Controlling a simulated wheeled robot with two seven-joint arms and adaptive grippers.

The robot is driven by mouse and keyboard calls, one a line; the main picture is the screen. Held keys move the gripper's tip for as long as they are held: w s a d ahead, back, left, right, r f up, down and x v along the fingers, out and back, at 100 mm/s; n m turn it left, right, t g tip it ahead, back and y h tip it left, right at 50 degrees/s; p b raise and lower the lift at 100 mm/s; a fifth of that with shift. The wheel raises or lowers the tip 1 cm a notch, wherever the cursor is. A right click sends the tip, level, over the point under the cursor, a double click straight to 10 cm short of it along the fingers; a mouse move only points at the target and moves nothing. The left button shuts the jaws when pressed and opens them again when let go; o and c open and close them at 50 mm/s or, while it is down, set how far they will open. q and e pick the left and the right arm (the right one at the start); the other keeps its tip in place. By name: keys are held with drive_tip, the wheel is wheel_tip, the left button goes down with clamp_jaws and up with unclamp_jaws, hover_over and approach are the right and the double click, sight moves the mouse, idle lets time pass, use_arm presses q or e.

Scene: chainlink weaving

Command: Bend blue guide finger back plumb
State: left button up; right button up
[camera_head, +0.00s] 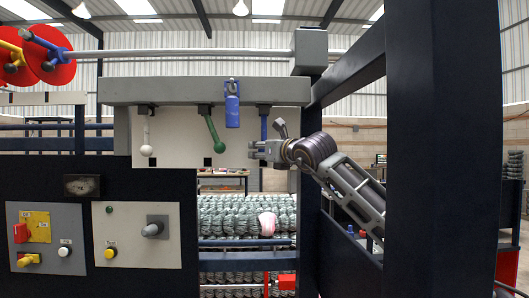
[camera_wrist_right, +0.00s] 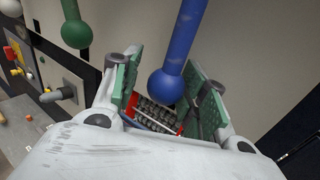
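The blue guide finger (camera_head: 264,125) hangs from the grey rail and looks close to upright in the head view; its lower end is hidden behind my gripper. In the right wrist view the blue finger (camera_wrist_right: 186,40) runs down to a round blue ball end, which sits between the two green-padded fingers. My right gripper (camera_head: 262,151) is at the finger's lower end, coming from the right. It is open (camera_wrist_right: 163,90), with visible gaps between the pads and the ball. My left gripper is not in view.
The green finger (camera_head: 214,134) beside it tilts, its ball toward the right; the white finger (camera_head: 146,136) hangs straight. A dark blue post (camera_head: 410,150) stands close to my right arm. Mesh rolls (camera_head: 240,213) lie below.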

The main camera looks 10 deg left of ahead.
drive_tip(key=shift+d, duration=0.3)
drive_tip(key=shift+d, duration=0.1)
drive_tip(key=v, duration=1.1)
drive_tip(key=shift+s, duration=0.4)
drive_tip(key=shift+w, duration=0.1)
idle(0.5)
